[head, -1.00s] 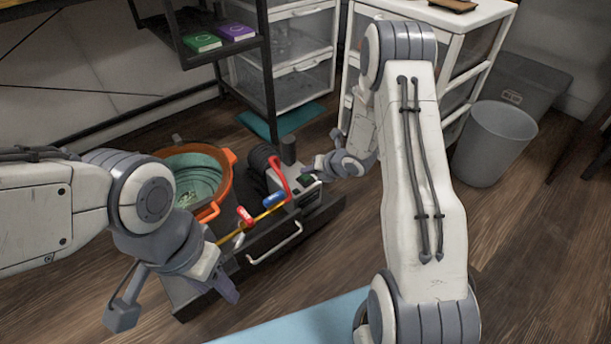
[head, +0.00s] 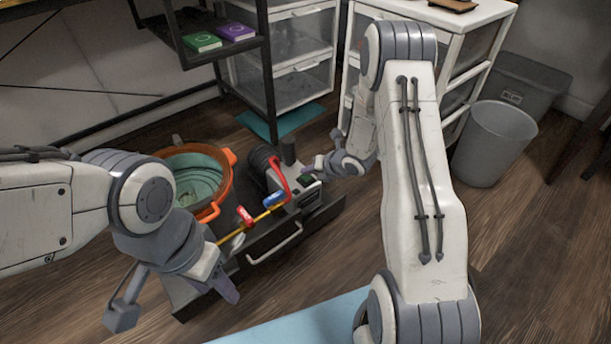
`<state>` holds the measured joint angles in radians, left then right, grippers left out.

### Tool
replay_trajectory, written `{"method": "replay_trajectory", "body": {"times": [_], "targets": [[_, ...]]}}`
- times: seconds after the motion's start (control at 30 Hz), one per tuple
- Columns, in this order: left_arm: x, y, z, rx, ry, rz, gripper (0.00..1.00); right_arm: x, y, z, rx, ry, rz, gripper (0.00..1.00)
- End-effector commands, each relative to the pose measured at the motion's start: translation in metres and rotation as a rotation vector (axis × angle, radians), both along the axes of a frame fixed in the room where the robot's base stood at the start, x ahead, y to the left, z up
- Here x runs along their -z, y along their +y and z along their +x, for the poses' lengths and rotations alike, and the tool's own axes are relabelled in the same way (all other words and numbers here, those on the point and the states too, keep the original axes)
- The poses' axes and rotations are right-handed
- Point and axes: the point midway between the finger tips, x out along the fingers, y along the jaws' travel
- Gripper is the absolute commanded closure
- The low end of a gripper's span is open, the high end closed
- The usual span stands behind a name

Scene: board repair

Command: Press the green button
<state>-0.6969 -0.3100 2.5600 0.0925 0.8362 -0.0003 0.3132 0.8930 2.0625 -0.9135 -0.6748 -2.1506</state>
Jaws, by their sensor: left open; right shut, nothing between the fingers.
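A small grey device (head: 310,194) with a red curved handle or hose stands at the right end of a dark drawer unit (head: 262,232). A small green patch (head: 306,178), which may be the green button, shows on its top. My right gripper (head: 314,167) is shut and empty, its tip right at the device's top beside the green patch. I cannot tell whether it touches, and it may hide part of the button. My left gripper (head: 176,302) is open and empty, low in front of the drawer unit's left side.
An orange-rimmed pot (head: 230,180) stands left of the device. A red-and-yellow tool (head: 246,217) and a blue-handled one (head: 274,199) lie in front. A metal shelf post stands behind. A grey bin (head: 494,145) and white drawers are at right. Wooden floor is free at right.

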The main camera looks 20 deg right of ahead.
Motion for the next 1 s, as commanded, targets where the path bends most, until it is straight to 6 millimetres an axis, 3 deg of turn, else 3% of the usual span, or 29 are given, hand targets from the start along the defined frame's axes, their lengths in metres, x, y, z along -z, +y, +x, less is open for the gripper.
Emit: {"method": "replay_trajectory", "body": {"times": [0.57,1.0], "targets": [[0.011,0.0,0.0,0.0,0.0,0.0,0.5,0.01,0.0,0.0,0.0,0.0,0.0,1.0],[0.009,0.0,0.0,0.0,0.0,0.0,0.5,0.007,0.0,-0.001,-0.001,0.001,0.0,1.0]]}}
